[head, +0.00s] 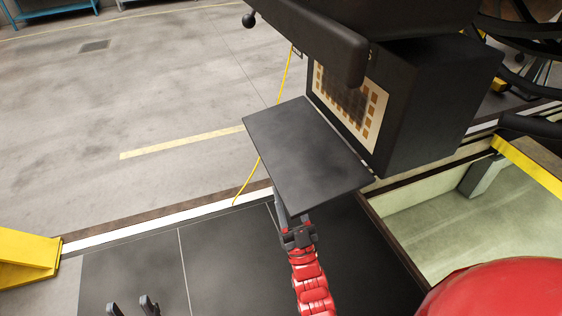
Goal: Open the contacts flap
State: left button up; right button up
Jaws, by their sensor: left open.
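The contacts flap (305,155) is a flat dark panel. It stands swung out from the front of the dark contacts box (420,115), hinged along the box's lower front edge. The box's front shows a cream contact plate (373,120) with rows of copper-coloured squares. My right gripper (281,208), on a red wrist, reaches up under the flap's near edge. My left gripper (131,304) shows only as two separated dark fingertips at the bottom left edge, open and empty, far from the flap.
A dark rounded housing (310,40) overhangs the box. A yellow cable (285,80) hangs behind the flap to the floor. A recessed pit (470,235) with a yellow edge lies at the right. A yellow block (28,255) stands at the left.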

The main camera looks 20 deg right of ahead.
aim_at(280, 167)
jog(key=p+x, duration=0.1)
jog(key=x, duration=0.5)
jog(key=shift+w+r, duration=0.2)
jog(key=shift+w, duration=0.15)
jog(key=shift+c, duration=0.3)
grip_shut()
dwell(0.8)
